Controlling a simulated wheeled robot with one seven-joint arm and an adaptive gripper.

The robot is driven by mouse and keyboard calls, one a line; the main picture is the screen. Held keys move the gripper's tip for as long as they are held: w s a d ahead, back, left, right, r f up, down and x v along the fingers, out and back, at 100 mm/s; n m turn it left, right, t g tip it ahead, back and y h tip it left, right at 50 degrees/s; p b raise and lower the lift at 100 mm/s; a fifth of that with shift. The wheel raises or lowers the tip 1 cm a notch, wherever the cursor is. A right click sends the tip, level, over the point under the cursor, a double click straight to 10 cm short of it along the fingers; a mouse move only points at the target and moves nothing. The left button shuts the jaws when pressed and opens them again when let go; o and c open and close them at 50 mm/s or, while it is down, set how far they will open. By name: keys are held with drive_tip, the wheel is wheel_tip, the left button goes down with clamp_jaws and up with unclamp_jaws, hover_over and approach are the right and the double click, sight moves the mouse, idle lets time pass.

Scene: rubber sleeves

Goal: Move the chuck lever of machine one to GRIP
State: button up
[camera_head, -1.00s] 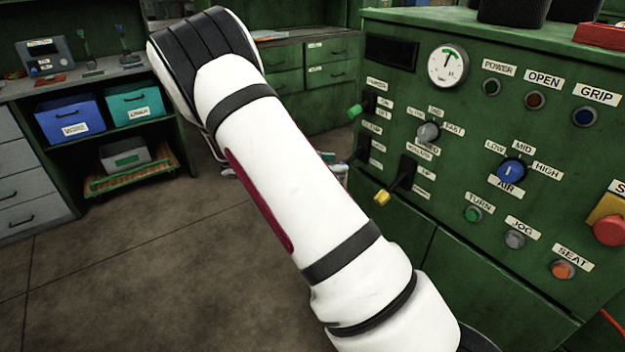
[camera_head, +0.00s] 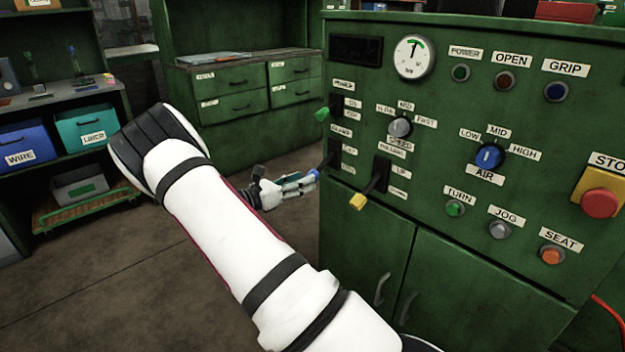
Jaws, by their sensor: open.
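The green machine panel (camera_head: 440,240) fills the right side. On its left part are a green-tipped lever (camera_head: 322,114), a blue-tipped lever (camera_head: 328,163) below it, and a yellow-tipped lever (camera_head: 359,201) to the right. The small labels beside the blue-tipped lever are too blurred to read, so I cannot confirm it is the chuck lever. My gripper (camera_head: 303,184) is open, its fingertips close to the blue tip. I cannot tell whether they touch it. The GRIP lamp (camera_head: 555,91) is dark blue and looks unlit.
The panel also carries a gauge (camera_head: 413,57), the blue AIR knob (camera_head: 488,156) and a red STOP button (camera_head: 599,203). Cabinet doors (camera_head: 372,250) with handles are below. A shelf with a blue bin (camera_head: 25,147) and teal bin (camera_head: 88,128) stands left. The floor between is clear.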

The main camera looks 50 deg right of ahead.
sight(322, 166)
drive_tip(key=shift+s+d+b, duration=0.2)
drive_tip(key=shift+d+b, duration=0.05)
drive_tip(key=shift+d, duration=1)
drive_tip(key=shift+s+d+b, duration=0.2)
drive_tip(key=shift+d+b, duration=0.05)
drive_tip(key=shift+d, duration=0.95)
clamp_jaws()
